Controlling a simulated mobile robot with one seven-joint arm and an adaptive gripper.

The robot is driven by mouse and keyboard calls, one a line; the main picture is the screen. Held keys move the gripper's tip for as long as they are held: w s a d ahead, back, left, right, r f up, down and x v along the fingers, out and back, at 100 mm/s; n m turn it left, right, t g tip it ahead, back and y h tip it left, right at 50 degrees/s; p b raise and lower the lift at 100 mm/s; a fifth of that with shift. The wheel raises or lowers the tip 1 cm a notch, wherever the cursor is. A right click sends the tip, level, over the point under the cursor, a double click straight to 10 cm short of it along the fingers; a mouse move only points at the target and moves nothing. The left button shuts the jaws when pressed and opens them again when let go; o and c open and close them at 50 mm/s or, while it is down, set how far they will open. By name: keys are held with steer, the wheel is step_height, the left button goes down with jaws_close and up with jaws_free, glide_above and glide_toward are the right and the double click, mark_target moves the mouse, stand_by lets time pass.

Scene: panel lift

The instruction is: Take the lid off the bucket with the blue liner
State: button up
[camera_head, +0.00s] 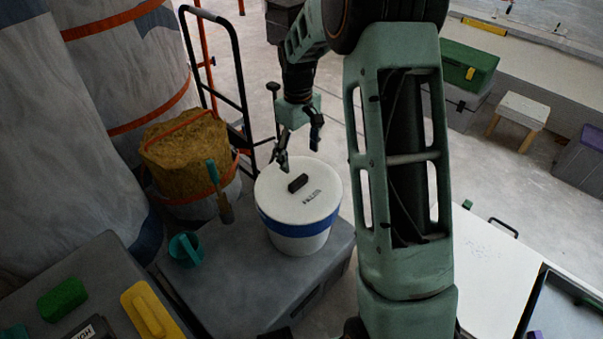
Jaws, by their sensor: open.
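The white bucket (300,241) with a blue band below its rim stands upright on a grey box (225,285). Its white lid (318,178) is on top, with a dark handle block (298,183) and dark lettering. The band may be the edge of the blue liner; the inside is hidden by the lid. My gripper (299,158) is open and empty, above the far edge of the lid and short of the handle. Whether a fingertip touches the lid I cannot tell.
A teal cup (185,250) and a teal-handled brush (220,192) are left of the bucket, near a tub of yellow-brown material (186,150). A black hand truck (238,80) stands behind. A green block (62,299) and yellow float (150,312) lie front left.

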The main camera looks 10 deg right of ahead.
mark_target(298, 180)
steer(key=f+b, duration=0.1)
steer(key=f, duration=0.2)
steer(key=f+b, duration=0.1)
steer(key=f, duration=0.3)
steer(key=w+f+b, duration=0.1)
steer(key=f+b, duration=0.1)
steer(key=f, duration=0.2)
steer(key=shift+a, duration=0.15)
steer(key=shift+r, duration=0.1)
steer(key=c, duration=1.3)
steer(key=shift+r, duration=0.1)
